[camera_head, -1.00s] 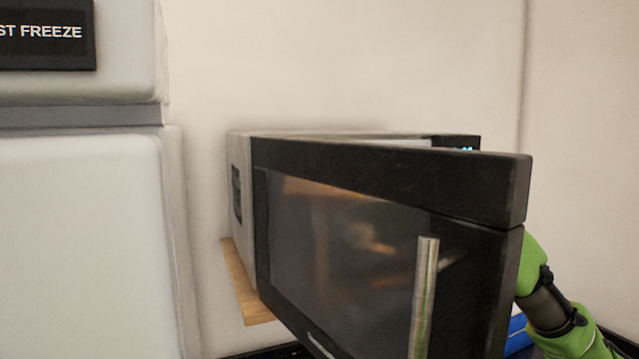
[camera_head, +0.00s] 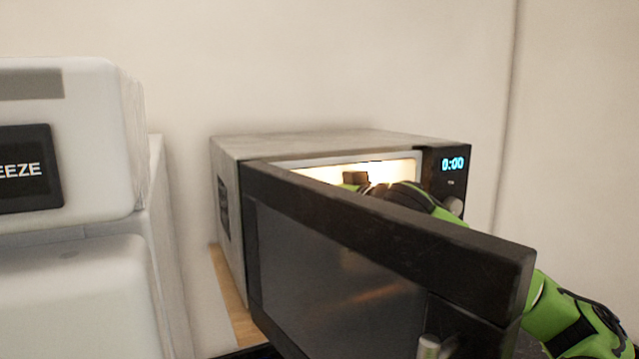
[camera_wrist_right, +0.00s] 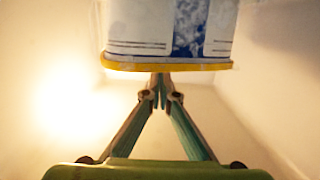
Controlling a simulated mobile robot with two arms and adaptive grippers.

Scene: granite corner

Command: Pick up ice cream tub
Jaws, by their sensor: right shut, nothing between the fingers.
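The ice cream tub (camera_wrist_right: 172,28) shows in the right wrist view as a white container with a blue patterned panel and a yellow edge. It is cut off by the top of that view, and I cannot make it out in the head view. My right gripper (camera_wrist_right: 160,92) has its fingertips together with nothing between them, right at the tub's yellow edge. I cannot tell whether they touch it. In the head view my green right arm reaches behind the open door into the lit microwave (camera_head: 300,143). My left gripper is not in view.
The microwave's dark door (camera_head: 350,270) stands open toward me and hides much of the cavity and arm. Its display (camera_head: 452,164) reads 0:00. The microwave sits on a wooden board (camera_head: 228,290). A white fridge (camera_head: 75,300) stands at the left.

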